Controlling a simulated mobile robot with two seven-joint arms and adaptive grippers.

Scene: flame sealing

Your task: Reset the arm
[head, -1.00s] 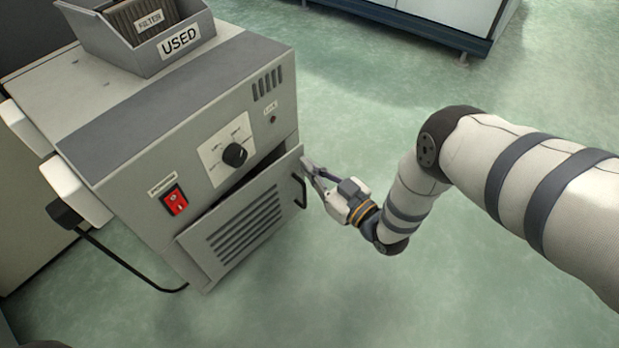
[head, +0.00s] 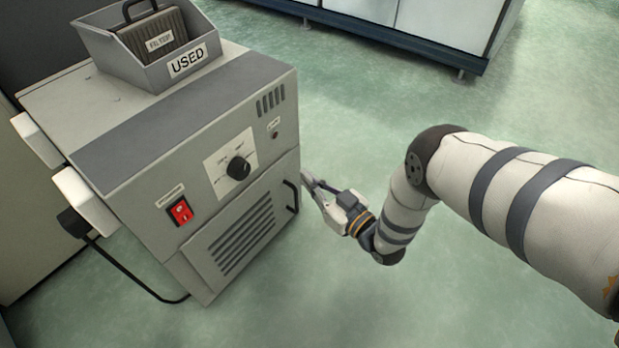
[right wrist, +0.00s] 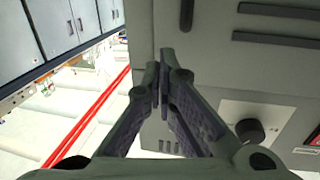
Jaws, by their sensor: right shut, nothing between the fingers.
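My right gripper (head: 311,186) is at the right side of the grey machine (head: 120,155), close to the black handle (head: 291,196) of its slatted front panel (head: 238,245). Its fingers are shut with nothing between them, as the right wrist view also shows (right wrist: 161,85). My left gripper is not in view.
A grey bin (head: 150,75) labelled USED, holding a dark filter, stands on the machine's top. A red switch (head: 180,211) and a dial (head: 237,168) are on its front. A black cable (head: 125,270) runs along its left. Green floor to the right is open, with cabinets (head: 400,25) at the back.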

